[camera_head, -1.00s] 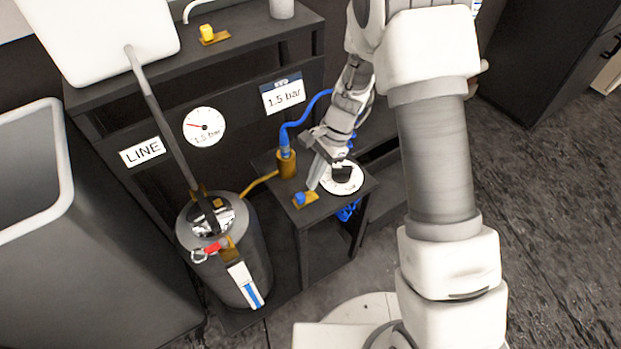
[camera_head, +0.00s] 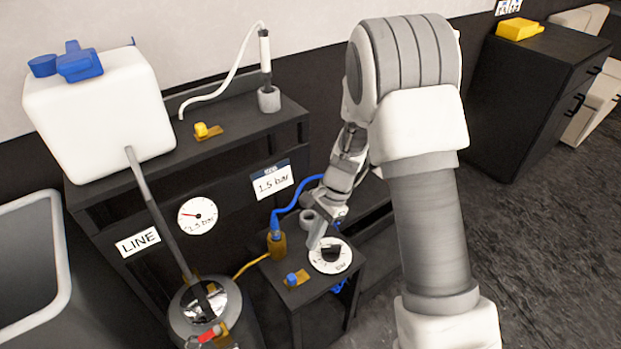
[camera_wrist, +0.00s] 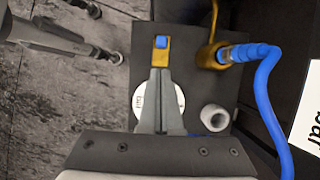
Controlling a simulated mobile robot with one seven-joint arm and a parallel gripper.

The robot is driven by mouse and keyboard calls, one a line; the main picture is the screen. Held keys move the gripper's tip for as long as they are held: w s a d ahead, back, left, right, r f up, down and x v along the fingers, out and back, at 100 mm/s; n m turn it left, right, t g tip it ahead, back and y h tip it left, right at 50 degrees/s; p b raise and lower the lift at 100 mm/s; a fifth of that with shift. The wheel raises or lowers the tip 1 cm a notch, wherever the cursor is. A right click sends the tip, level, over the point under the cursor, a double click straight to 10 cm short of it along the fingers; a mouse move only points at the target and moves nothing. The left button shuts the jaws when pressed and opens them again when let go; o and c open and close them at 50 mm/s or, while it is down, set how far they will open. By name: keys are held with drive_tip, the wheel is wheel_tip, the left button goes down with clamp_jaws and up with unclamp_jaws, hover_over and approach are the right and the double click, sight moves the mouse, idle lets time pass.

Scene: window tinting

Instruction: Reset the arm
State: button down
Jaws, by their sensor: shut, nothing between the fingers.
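My gripper (camera_head: 316,238) is shut with nothing in it, above the small black stand (camera_head: 318,291). In the wrist view my gripper (camera_wrist: 160,75) points toward a blue knob (camera_wrist: 161,42) on a brass base and covers part of the white dial (camera_wrist: 142,108). In the head view the white dial (camera_head: 330,257) with its black knob is just right of the fingertips. The blue knob (camera_head: 292,279) is at the stand's front left, apart from the fingers.
A blue hose (camera_head: 293,207) runs from a brass fitting (camera_head: 277,243) behind my gripper. A silver-topped canister (camera_head: 197,303) with a lever stands to the left. A grey bin (camera_head: 40,270) is at the far left. Dark floor (camera_head: 540,260) is open at right.

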drive_tip(key=s+d+r+n+t, duration=0.2)
drive_tip(key=s+d+r+n, duration=0.1)
drive_tip(key=r, duration=0.6)
drive_tip(key=s+d+r+n+t, duration=0.1)
drive_tip(key=s+d+r+n, duration=0.15)
drive_tip(key=r, duration=0.75)
drive_tip(key=s+d+r+n+t+h+p, duration=0.1)
drive_tip(key=s+d+r+n+t+h, duration=0.4)
drive_tip(key=s+r, duration=0.65)
wheel_tip(320, 180, up, 10)
drive_tip(key=s+d+y+p, duration=0.1)
drive_tip(key=p, duration=1)
drive_tip(key=shift+s+d+r+n+p, duration=0.15)
drive_tip(key=shift+s+n+p, duration=0.15)
drive_tip(key=shift+n+p, duration=0.05)
